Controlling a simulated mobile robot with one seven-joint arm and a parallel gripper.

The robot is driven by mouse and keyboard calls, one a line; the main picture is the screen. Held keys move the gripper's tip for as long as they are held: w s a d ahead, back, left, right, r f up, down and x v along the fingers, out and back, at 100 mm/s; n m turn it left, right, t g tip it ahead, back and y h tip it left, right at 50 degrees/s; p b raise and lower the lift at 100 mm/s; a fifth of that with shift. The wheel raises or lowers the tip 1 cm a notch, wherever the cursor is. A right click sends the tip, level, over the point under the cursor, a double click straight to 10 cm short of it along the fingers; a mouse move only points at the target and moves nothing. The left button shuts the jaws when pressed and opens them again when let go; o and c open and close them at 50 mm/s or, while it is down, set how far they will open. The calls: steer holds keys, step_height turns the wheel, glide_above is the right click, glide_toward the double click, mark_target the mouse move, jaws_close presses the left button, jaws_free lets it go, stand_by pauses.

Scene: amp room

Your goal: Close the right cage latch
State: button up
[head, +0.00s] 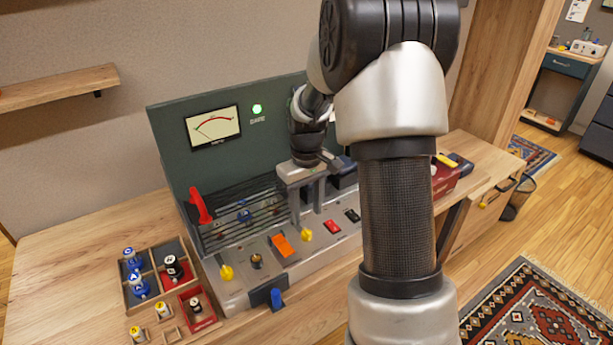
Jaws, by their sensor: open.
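A cage of dark horizontal bars (243,212) stands on the front of the green panel unit. A yellow knob, which looks like the right cage latch (306,235), sits at the cage's lower right corner. A matching yellow knob, the left latch (227,272), sits at its lower left. My gripper (309,213) points down just above and behind the right latch, its two fingers apart with nothing seen between them. I cannot tell whether it touches the latch, or how far the latch is turned. My arm hides the right part of the unit.
A red lever (200,206) stands left of the cage. A wooden tray (127,292) with several tubes lies at left. The far-left tabletop is clear.

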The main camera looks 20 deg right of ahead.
mark_target(307, 230)
step_height(307, 230, up, 11)
steer(key=p, duration=0.1)
stand_by(0.4)
steer(key=s+a+r+t+p, duration=0.1)
steer(key=s+a+r+p, duration=0.25)
steer(key=r, duration=0.35)
steer(key=s+a+r+t+p, duration=0.1)
steer(key=s+a+r+p, duration=0.1)
steer(key=s+r, duration=0.4)
steer(key=s+a+r+m+t+p, duration=0.1)
steer(key=s+a+r+p, duration=0.1)
steer(key=s+r, duration=0.2)
steer(key=s+a+r+m+t+p, duration=0.1)
steer(key=s+a+r+t+p, duration=0.1)
steer(key=s, duration=0.6)
steer(key=shift+s+a+r+t+p, duration=0.15)
steer(key=shift+s+r+t+p, duration=0.2)
steer(key=shift+r+p, duration=0.4)
steer(key=shift+r, duration=0.1)
